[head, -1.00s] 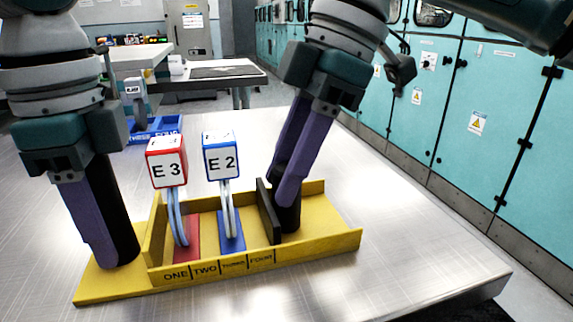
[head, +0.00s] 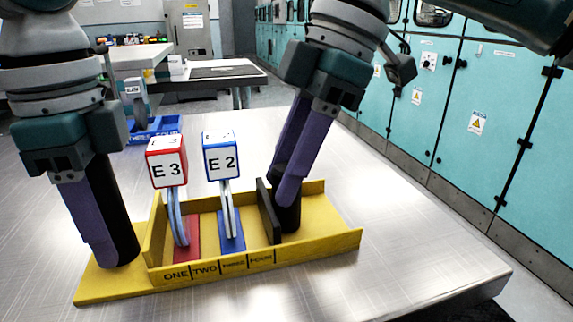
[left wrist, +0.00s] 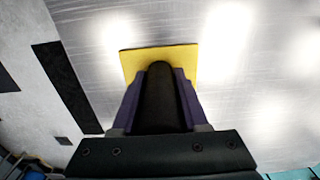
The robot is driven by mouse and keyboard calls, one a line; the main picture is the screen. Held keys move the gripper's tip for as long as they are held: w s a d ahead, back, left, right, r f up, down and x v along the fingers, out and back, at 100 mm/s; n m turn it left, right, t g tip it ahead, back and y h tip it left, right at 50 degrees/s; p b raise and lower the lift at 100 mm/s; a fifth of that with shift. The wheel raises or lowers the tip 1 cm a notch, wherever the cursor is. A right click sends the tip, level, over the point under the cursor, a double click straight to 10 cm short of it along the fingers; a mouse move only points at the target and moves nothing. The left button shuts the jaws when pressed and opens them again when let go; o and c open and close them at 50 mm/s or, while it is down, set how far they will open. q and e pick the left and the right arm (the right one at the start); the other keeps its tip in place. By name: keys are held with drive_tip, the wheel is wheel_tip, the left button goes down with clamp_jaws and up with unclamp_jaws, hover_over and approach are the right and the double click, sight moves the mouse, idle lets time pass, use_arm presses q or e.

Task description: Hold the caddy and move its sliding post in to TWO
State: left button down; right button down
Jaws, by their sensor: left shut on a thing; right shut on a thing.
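The yellow caddy (head: 325,240) lies on the metal table, its front marked ONE, TWO, THREE, FOUR. Its left end plate (head: 95,288) also shows in the left wrist view (left wrist: 190,58). My left gripper (head: 108,262) is shut on a black upright grip (head: 121,225) on that plate; the grip also shows in the left wrist view (left wrist: 160,95). The sliding post (head: 287,217) is dark, with an upright dark plate (head: 268,212) beside it near the right end of the FOUR mark. My right gripper (head: 288,200) is shut on the post and partly hides it.
Inside the caddy, left of the dark plate, stand a red module marked E 3 (head: 167,161) and a blue module marked E 2 (head: 221,158). A blue tray (head: 160,128) stands behind. The table to the right (head: 430,255) is clear.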

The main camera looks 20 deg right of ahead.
drive_tip(key=shift+a, duration=1.35)
drive_tip(key=c, duration=0.5)
unclamp_jaws()
drive_tip(key=v, duration=1.2)
drive_tip(key=shift+d, duration=0.1)
drive_tip(key=shift+c, duration=0.2)
